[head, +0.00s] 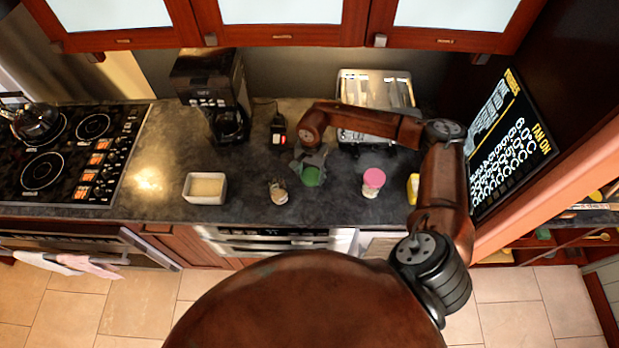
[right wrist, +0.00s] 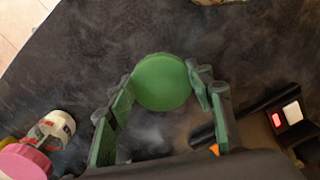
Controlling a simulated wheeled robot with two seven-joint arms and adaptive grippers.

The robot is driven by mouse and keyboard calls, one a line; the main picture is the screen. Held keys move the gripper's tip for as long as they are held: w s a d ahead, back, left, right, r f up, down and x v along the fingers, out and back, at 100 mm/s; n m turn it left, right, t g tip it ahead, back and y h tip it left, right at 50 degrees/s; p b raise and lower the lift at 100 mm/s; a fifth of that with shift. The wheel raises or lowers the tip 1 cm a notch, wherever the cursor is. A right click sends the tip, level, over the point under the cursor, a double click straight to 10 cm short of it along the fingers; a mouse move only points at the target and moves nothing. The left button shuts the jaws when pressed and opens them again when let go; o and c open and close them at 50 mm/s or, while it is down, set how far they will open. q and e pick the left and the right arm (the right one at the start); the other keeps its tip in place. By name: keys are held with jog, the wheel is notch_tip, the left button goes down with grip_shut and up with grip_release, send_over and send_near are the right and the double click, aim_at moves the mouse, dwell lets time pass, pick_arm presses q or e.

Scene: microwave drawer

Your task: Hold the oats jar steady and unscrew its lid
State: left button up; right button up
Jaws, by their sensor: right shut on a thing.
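A jar with a round green lid (head: 312,177) stands on the dark counter; only its lid shows clearly, and I cannot read whether it holds oats. My right gripper (head: 310,160) reaches down over it from behind. In the right wrist view the green lid (right wrist: 161,82) lies between the two green fingers of my right gripper (right wrist: 162,84), which are closed on it at its sides. The jar body below the lid is hidden. My left gripper is not in view.
A pink-lidded jar (head: 373,180) stands to the right, a small jar (head: 278,191) just left, and a white square dish (head: 205,188) further left. The counter's front edge is close.

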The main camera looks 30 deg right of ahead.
aim_at(310, 181)
jog(key=shift+w+f, duration=0.35)
jog(key=shift+f, duration=0.1)
jog(key=f, duration=0.3)
jog(key=shift+w+d+f+p, duration=0.1)
jog(key=shift+w+f+p, duration=0.1)
jog(key=shift+p, duration=0.2)
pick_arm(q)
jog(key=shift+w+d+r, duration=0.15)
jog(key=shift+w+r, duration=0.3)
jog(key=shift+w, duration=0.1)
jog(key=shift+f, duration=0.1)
pick_arm(e)
jog(key=shift+f, duration=0.1)
jog(key=shift+s+f+b, duration=0.15)
jog(key=shift+f+b, duration=0.15)
jog(key=shift+b, duration=0.25)
jog(key=o, duration=1.3)
jog(key=shift+f, duration=0.1)
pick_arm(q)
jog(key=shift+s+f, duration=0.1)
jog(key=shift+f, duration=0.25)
